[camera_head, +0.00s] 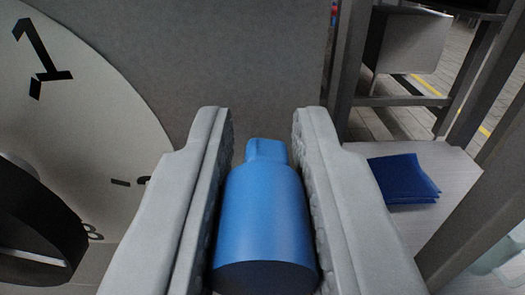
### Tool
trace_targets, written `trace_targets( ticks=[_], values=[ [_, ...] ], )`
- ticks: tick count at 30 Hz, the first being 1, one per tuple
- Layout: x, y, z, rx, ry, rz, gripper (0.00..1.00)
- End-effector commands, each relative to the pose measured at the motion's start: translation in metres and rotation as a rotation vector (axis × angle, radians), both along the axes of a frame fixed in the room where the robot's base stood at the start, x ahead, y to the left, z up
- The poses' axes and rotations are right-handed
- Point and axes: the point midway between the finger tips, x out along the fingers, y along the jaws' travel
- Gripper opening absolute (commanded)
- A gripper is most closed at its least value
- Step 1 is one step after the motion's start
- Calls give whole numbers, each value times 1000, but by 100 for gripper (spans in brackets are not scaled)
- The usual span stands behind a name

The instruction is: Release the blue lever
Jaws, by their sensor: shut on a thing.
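The blue lever (263,225) is in the lower middle of the view. It has a thick rounded body and a narrower blunt tip pointing away from me. My gripper (262,125) has its two pale grey fingers on either side of the lever, and it is shut on the lever's body. The narrow tip lies between the fingers, a little short of their ends. The lever's mounting is out of view.
A large pale dial (90,130) with black markings and a black round part (35,225) stand at left. A grey wall (220,50) lies ahead. At right, a grey metal frame (345,70) stands near a shelf with folded blue cloth (402,178).

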Motion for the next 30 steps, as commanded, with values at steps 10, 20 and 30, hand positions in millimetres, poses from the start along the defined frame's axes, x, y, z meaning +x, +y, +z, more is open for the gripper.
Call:
trace_targets(
  ticks=[10,20,30],
  values=[
    [-1,-21,-8,321,-12,-1,0],
    [-2,-36,-20,613,-22,-2,0],
    [-2,-43,-29,808,-30,0,0]
  ],
)
